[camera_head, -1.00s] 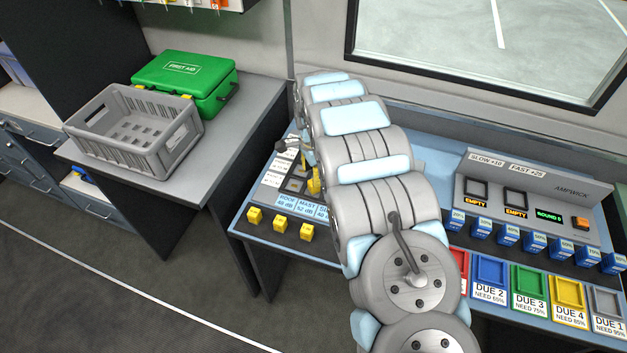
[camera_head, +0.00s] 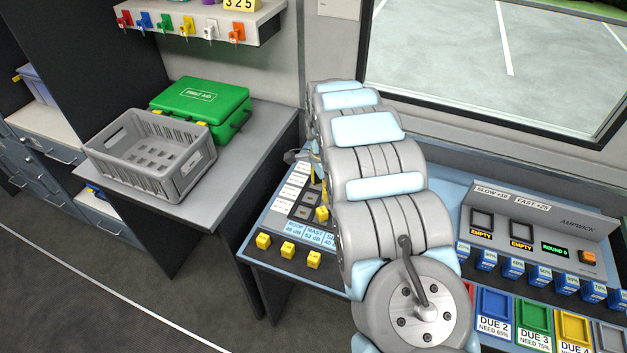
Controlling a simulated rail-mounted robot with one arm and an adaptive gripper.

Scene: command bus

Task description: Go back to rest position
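My arm extends from the bottom of the view up over the light-blue desk (camera_head: 273,233). My gripper (camera_head: 300,156) shows only as a small dark part at the left of the arm's far end, above the panel with the ROOF and MAST labels. My own arm links hide most of it. I cannot see its fingertips clearly, nor whether it holds anything. A yellow block (camera_head: 321,214) sits on the panel close to the arm.
Several yellow blocks (camera_head: 288,250) line the desk's front edge. The AMPWICK charger (camera_head: 540,225), blue blocks (camera_head: 513,267) and coloured trays (camera_head: 534,317) stand to the right. A grey crate (camera_head: 150,155) and green first aid case (camera_head: 205,100) sit on the left counter. Keys (camera_head: 187,27) hang above.

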